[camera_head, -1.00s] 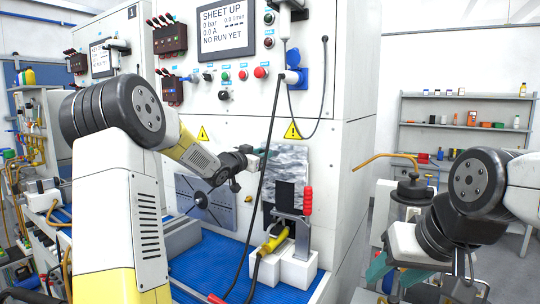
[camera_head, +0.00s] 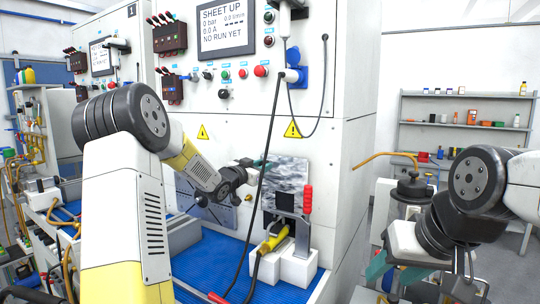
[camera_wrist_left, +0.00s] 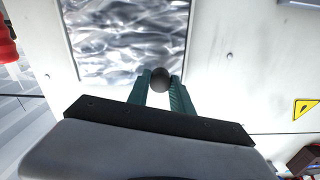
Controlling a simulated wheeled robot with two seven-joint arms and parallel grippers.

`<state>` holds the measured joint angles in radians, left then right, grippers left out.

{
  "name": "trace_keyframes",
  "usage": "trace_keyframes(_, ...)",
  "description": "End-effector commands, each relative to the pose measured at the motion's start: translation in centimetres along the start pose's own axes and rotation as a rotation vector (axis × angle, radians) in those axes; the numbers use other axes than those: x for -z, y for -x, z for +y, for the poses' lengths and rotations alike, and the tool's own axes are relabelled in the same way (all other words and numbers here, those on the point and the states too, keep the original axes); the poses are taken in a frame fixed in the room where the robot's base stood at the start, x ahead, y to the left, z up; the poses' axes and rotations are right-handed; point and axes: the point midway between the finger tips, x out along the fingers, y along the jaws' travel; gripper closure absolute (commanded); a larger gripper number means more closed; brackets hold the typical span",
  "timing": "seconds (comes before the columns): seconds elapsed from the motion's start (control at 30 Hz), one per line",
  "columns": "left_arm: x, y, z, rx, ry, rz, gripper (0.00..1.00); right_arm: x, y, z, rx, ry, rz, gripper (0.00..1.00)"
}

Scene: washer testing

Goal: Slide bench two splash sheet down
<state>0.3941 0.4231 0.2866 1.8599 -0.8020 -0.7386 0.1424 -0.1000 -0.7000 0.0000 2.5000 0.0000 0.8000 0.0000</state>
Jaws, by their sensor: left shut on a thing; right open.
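The splash sheet (camera_head: 288,170), a clear, rippled pane, stands upright against the white cabinet front above the blue mat. It also fills the top of the left wrist view (camera_wrist_left: 115,40). My left gripper (camera_head: 262,161) is at its upper left edge. In the left wrist view, my left gripper's (camera_wrist_left: 159,88) teal fingers are shut on a dark round knob (camera_wrist_left: 160,77) at the sheet's edge. My right gripper (camera_head: 388,275) is open and empty at the lower right, away from the sheet. The panel display (camera_head: 225,28) reads SHEET UP.
A black hose (camera_head: 265,150) hangs in front of the cabinet. A blue mat (camera_head: 205,268) covers the bench. Shelves (camera_head: 465,127) stand behind at right.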

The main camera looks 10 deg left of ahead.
Motion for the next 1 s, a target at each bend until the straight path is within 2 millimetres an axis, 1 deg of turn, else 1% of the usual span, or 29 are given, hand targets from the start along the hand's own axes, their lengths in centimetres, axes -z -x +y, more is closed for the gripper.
trace_keyframes(0.03,-1.9,0.0,0.4,-0.002,0.006,-0.008,1.0,0.0,0.0,0.0,0.0,0.0,0.0,0.51)
trace_keyframes(0.1,-3.8,0.0,0.8,-0.001,0.006,-0.008,1.0,0.0,0.0,0.0,0.0,0.0,0.0,0.51)
trace_keyframes(0.2,-5.9,0.0,1.2,-0.001,0.005,-0.008,1.0,0.0,0.0,0.0,0.0,0.0,0.0,0.51)
trace_keyframes(0.3,-7.1,0.0,1.4,0.0,0.003,-0.006,1.0,0.0,0.0,0.0,0.0,0.0,0.0,0.51)
trace_keyframes(0.4,-7.6,0.1,1.5,0.001,0.001,-0.005,1.0,0.0,0.0,0.0,0.0,0.0,0.0,0.51)
trace_keyframes(0.67,-7.8,0.1,1.6,0.0,0.002,-0.01,1.0,0.0,0.0,0.0,0.0,0.0,0.0,0.51)
trace_keyframes(0.7,-7.9,0.1,1.6,0.0,0.002,-0.01,0.7,0.0,0.0,0.0,0.0,0.0,0.0,0.51)
trace_keyframes(0.8,-7.8,0.1,1.5,0.0,0.001,-0.009,0.51,0.0,0.0,0.0,0.0,0.0,0.0,0.51)
trace_keyframes(1.0,-7.6,0.1,1.5,0.001,0.001,-0.005,0.51,0.0,0.0,0.0,0.0,0.0,0.0,0.51)
